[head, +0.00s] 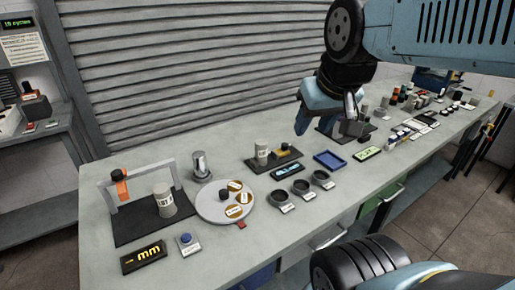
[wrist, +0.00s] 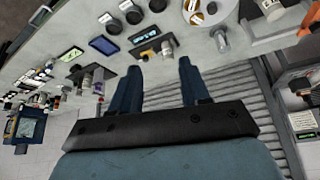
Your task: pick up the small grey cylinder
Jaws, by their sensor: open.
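A small pale grey cylinder (head: 262,151) with a dark label stands upright on a dark plate (head: 287,158) at the middle back of the bench. Another pale labelled cylinder (head: 163,203) stands under a small grey gantry (head: 137,177) with an orange gripper piece at the left. I cannot tell for certain which one the task names. My gripper (head: 318,118) is high over the bench, right of the dark plate, and holds nothing. In the wrist view its two fingers (wrist: 158,72) are apart, and the first cylinder (wrist: 167,45) shows just beyond them, not touching.
A shiny metal cylinder (head: 201,166) and a round turntable (head: 225,203) stand left of the dark plate.

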